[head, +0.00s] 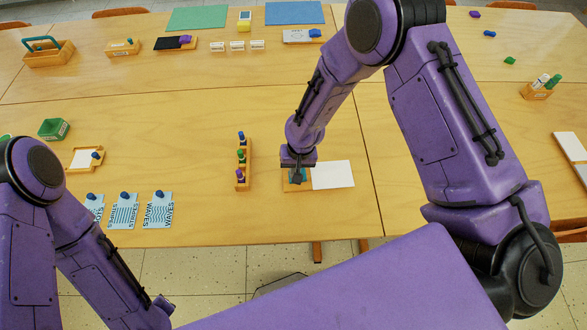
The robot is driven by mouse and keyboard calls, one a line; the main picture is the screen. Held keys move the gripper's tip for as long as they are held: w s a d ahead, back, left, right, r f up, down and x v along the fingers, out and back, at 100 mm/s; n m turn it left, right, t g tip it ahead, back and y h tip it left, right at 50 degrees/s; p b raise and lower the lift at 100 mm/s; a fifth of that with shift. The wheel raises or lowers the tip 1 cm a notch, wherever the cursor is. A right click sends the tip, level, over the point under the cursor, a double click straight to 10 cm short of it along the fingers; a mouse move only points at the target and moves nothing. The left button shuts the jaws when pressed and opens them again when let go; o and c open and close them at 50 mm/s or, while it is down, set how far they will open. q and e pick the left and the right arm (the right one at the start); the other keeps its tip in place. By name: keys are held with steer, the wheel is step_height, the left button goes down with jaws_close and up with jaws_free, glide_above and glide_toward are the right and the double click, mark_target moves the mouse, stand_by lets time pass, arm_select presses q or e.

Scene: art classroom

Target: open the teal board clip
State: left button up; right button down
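The teal board clip (303,176) is a small teal piece at the left end of a wooden board (290,187) near the table's front edge. A white sheet (333,174) lies at the right of this board. My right gripper (297,175) points down right over the clip, at or very near it. The gripper hides much of the clip, so I cannot tell whether its fingers touch it or how far apart they are. My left arm hangs at the lower left, and its gripper is not in view.
A wooden rack with colored-topped pieces (241,170) stands just left of the board. Three blue cards (124,209) with blue knobs lie farther left. A green box (54,129) and a wooden tray with a sheet (84,160) are behind them. The table centre behind the rack is clear.

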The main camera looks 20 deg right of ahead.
steer(key=r+p, duration=0.2)
steer(key=a+r+p, duration=0.1)
steer(key=r+p, duration=0.2)
steer(key=shift+w+a+r, duration=0.1)
steer(key=shift+r, duration=0.1)
steer(key=b, duration=0.2)
step_height(320, 180, up, 8)
steer(key=b, duration=0.2)
glide_above(288, 179)
steer(key=a, duration=0.2)
steer(key=shift+w+a, duration=0.1)
steer(key=shift+w, duration=0.05)
